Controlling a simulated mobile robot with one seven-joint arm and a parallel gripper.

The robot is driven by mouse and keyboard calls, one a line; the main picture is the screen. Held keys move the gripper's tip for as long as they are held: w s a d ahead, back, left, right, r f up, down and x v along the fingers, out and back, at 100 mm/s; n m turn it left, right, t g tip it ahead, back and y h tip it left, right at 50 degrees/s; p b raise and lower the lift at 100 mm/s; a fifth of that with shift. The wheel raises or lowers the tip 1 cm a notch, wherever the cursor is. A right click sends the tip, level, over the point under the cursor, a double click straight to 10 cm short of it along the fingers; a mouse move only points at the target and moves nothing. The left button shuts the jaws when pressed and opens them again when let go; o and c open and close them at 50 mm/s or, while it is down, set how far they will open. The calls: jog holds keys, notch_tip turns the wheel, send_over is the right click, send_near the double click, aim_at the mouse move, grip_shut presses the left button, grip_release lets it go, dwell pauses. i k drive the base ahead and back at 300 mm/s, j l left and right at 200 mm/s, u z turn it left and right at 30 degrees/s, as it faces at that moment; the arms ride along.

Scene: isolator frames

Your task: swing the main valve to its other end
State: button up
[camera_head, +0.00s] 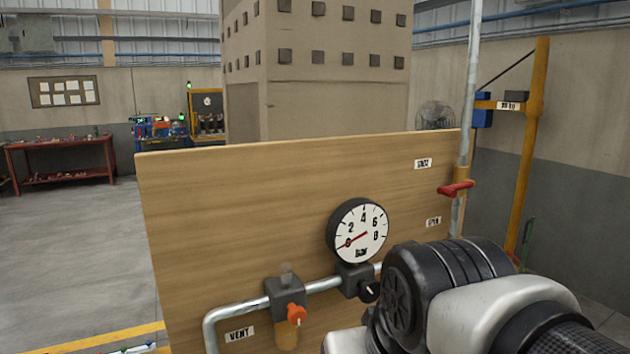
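A red lever handle (456,188) sits on the vertical grey pipe at the right edge of the wooden panel; I take it for the main valve. The handle lies roughly level across the pipe, its far tip toward the left. A small white label (423,163) is above left of it and another (433,221) below left; their lettering is too small to read surely. My arm fills the lower right, in front of the panel and below the red handle. My gripper's fingers do not show, and the arm hides the lower right of the pipework.
The wooden panel (225,208) carries a round gauge (360,232), its red needle near 0. A vent valve with an orange knob (296,314) sits on the horizontal pipe, above a "VENT" label (240,334). A yellow post (526,150) stands right. Open floor lies left.

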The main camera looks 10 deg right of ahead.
aim_at(449, 191)
jog(key=z, duration=1)
